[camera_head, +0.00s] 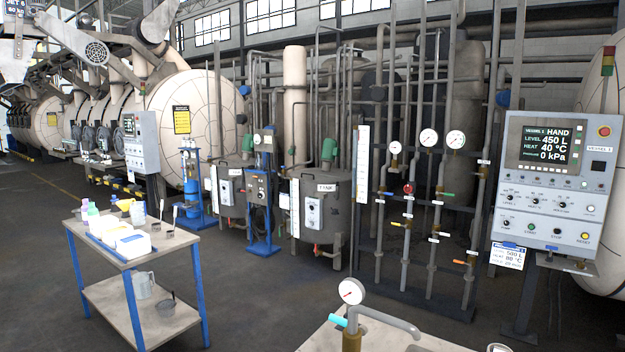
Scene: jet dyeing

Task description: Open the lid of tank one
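Two grey upright tanks stand at mid-distance near the centre. The nearer right tank (334,222) has a label plate on its upper side, too small to read surely. The farther left tank (229,198) carries a similar plate. I cannot tell which is tank one. The right tank's top (318,171) appears covered, with a green motor (329,147) above it. The left tank's top also appears covered, with a green motor (248,142) near it. Lid details are too small to make out. Neither of my grippers is in view.
A cart (118,258) with bottles and white boxes stands at left front. A control panel (549,184) stands at right. A bench (392,340) with a gauge and pipe is in the foreground. A blue-framed pump stand (263,200) stands between the tanks. Floor between cart and tanks is clear.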

